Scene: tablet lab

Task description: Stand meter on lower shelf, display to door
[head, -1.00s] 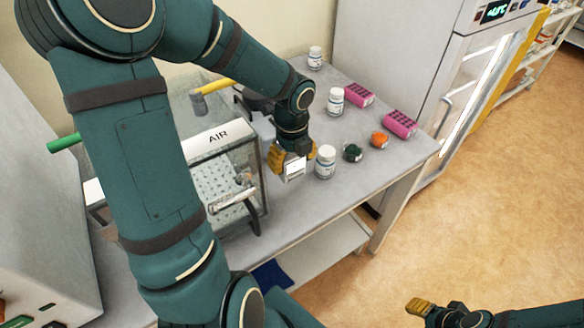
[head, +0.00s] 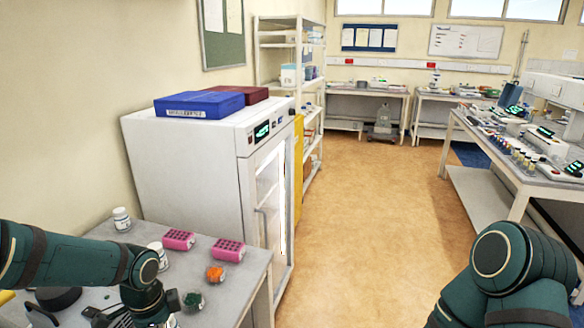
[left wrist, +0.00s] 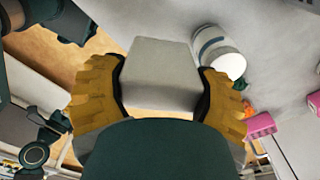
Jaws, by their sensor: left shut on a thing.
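My left gripper (left wrist: 160,90) is shut on a pale grey, box-shaped thing, the meter (left wrist: 160,72), in the left wrist view. No display shows on the side of the meter facing that camera. In the head view my left wrist is at the bottom left, over the bench, and its fingers are below the frame. The white cabinet (head: 195,165) stands behind the bench, with a lit green readout. Its glass door (head: 271,195) looks shut. Its inner shelves cannot be made out. My right arm is at the lower right, and its gripper is not seen.
The bench (head: 225,295) holds white bottles (head: 121,219), pink racks (head: 228,250), an orange item (head: 215,273) and a dark green item (head: 193,300). A white bottle (left wrist: 220,52) is close beside the held meter. Floor (head: 370,220) right of the cabinet is open.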

